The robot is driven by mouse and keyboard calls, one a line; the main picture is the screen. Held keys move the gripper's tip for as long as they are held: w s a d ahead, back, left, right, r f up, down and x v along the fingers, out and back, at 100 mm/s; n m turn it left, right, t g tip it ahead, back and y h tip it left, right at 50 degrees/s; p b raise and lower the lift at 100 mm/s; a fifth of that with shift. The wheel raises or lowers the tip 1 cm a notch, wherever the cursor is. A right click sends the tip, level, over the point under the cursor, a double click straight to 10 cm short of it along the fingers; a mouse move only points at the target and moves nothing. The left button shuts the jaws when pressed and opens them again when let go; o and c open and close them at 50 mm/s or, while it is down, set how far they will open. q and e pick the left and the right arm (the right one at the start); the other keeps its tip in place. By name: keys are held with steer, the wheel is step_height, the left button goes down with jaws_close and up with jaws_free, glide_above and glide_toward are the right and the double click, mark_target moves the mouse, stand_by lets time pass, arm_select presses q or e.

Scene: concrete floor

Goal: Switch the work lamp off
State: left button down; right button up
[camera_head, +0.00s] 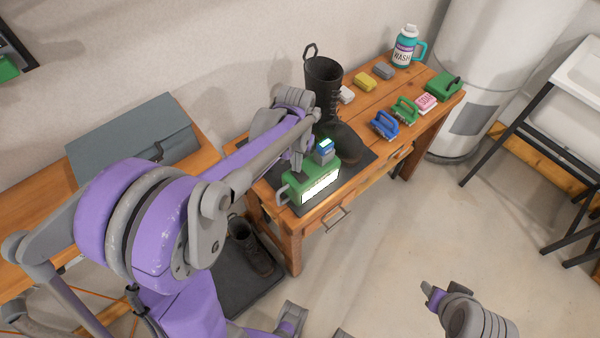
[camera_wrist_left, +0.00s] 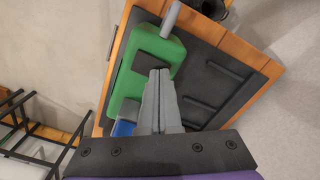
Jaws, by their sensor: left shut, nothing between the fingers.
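The work lamp (camera_head: 318,188) is a green box with a brightly lit white front panel. It stands on a dark mat at the near left end of the workbench. A blue part with a pale bright top (camera_head: 325,148) sits on or beside its far end. In the left wrist view the lamp (camera_wrist_left: 130,88) shows a dark raised block (camera_wrist_left: 153,65) on its top. My left gripper (camera_head: 297,172) is shut and empty over the lamp, its fingertips (camera_wrist_left: 159,73) at the dark block; touching or not, I cannot tell. What seems to be my right gripper (camera_head: 431,292) is low at right.
A black boot (camera_head: 322,85) stands behind the lamp. Blue (camera_head: 384,124) and green (camera_head: 405,108) brushes, several small blocks and a wash bottle (camera_head: 404,50) stand farther along the bench. Another boot (camera_head: 250,250) is on a floor tray.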

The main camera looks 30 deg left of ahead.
arm_select(q)
steer(key=shift+f, duration=0.25)
arm_select(e)
steer(key=shift+f, duration=0.2)
arm_select(q)
steer(key=shift+r, duration=0.15)
arm_select(e)
steer(key=shift+r, duration=0.1)
arm_select(q)
steer(key=shift+r+p, duration=1.95)
steer(key=shift+r, duration=1.5)
arm_select(e)
steer(key=r, duration=0.1)
steer(key=w+r, duration=0.1)
steer(key=r, duration=0.3)
steer(key=shift+w, duration=0.25)
steer(key=shift+s, duration=0.1)
arm_select(q)
steer(key=s+d+t, duration=0.2)
steer(key=s+d, duration=0.1)
steer(key=s, duration=0.4)
steer(key=s+d+r+m+t, duration=0.1)
steer(key=s+d+t, duration=0.2)
steer(key=s, duration=0.5)
steer(key=shift+d+t, duration=0.3)
steer(key=shift+d, duration=0.1)
